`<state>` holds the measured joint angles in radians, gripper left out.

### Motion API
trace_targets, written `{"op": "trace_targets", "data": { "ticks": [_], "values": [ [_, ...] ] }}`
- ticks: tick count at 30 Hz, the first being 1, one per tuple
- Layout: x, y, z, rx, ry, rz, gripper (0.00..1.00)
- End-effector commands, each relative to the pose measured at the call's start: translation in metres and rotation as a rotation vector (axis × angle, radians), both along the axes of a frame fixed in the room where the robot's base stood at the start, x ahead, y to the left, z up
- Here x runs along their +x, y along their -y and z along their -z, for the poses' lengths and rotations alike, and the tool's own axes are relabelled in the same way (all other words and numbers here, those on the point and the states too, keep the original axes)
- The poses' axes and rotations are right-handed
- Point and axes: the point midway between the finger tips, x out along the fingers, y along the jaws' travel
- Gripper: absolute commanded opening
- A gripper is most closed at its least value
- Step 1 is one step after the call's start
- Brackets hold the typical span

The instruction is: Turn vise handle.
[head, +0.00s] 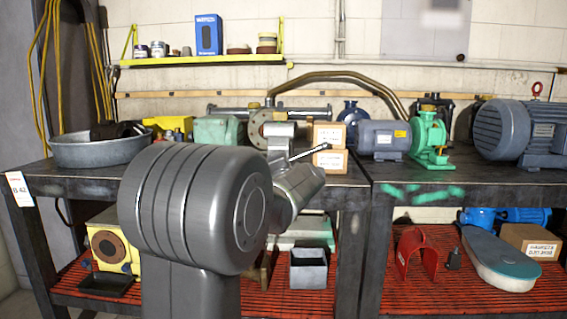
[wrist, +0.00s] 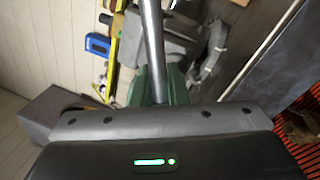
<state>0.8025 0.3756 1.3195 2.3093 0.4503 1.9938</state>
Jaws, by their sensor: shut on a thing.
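The vise handle (wrist: 152,45) is a bare metal rod running up from my gripper (wrist: 157,98) in the wrist view. My gripper is shut on the handle; its fingertips are mostly hidden behind its own dark housing. In the head view a thin part of the handle (head: 310,153) shows as a slanted rod just right of my arm. The grey top of the vise (head: 281,131) shows above my arm on the workbench. My arm hides most of the vise and my gripper there.
The workbench (head: 366,186) carries a metal basin (head: 95,149), small boxes (head: 329,134), a grey motor (head: 384,139), a green pump (head: 428,136) and a large motor (head: 502,128). Brown pipes (head: 350,78) arch behind. A lower red shelf (head: 380,290) holds more parts.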

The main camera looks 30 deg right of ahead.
Motion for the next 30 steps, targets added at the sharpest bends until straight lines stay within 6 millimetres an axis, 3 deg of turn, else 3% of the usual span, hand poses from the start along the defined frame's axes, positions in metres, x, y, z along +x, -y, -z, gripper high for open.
{"op": "trace_targets", "data": {
  "ticks": [12, 13, 15, 16, 25, 30],
  "values": [
    [-0.002, 0.000, 0.002, 0.004, -0.001, 0.003, 0.00],
    [-0.002, 0.000, 0.001, 0.004, 0.000, 0.002, 0.19],
    [-0.001, 0.000, 0.001, 0.004, 0.000, 0.002, 0.33],
    [-0.001, 0.000, 0.001, 0.004, 0.000, 0.002, 0.35],
    [-0.002, 0.000, 0.000, 0.004, 0.001, 0.002, 0.35],
    [-0.016, -0.007, 0.003, 0.004, 0.000, 0.003, 0.35]
  ]
}}
